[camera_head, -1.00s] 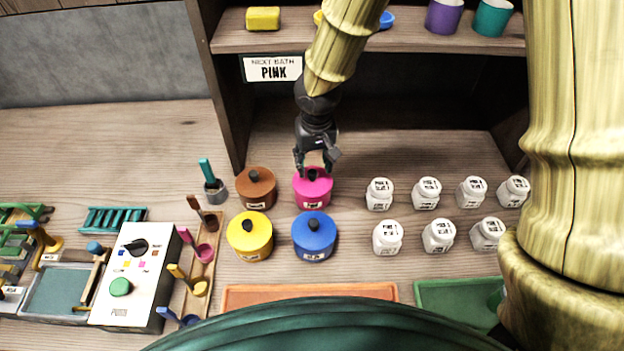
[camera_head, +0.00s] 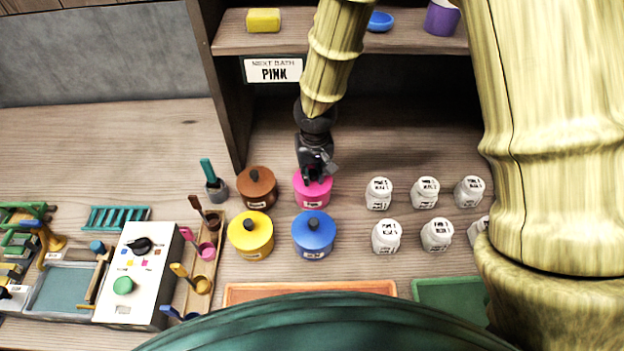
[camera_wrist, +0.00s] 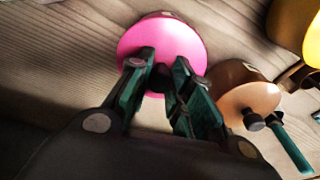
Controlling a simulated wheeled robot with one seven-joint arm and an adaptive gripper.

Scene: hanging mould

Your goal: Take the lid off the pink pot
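The pink pot (camera_head: 313,194) stands upright in the back row on the bench, with its lid on. My gripper (camera_head: 314,178) points down over its top and hides the dark knob in the head view. In the wrist view the pink lid (camera_wrist: 185,40) fills the top middle. My two green-black fingertips (camera_wrist: 165,66) lie on either side of the dark knob, very close to it. I cannot tell whether they press on the knob or only surround it.
The brown pot (camera_head: 257,186) stands close on the left, the blue pot (camera_head: 313,240) in front, and the yellow pot (camera_head: 250,236) front-left. White jars (camera_head: 379,194) stand to the right. A shelf (camera_head: 285,38) overhangs behind my arm.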

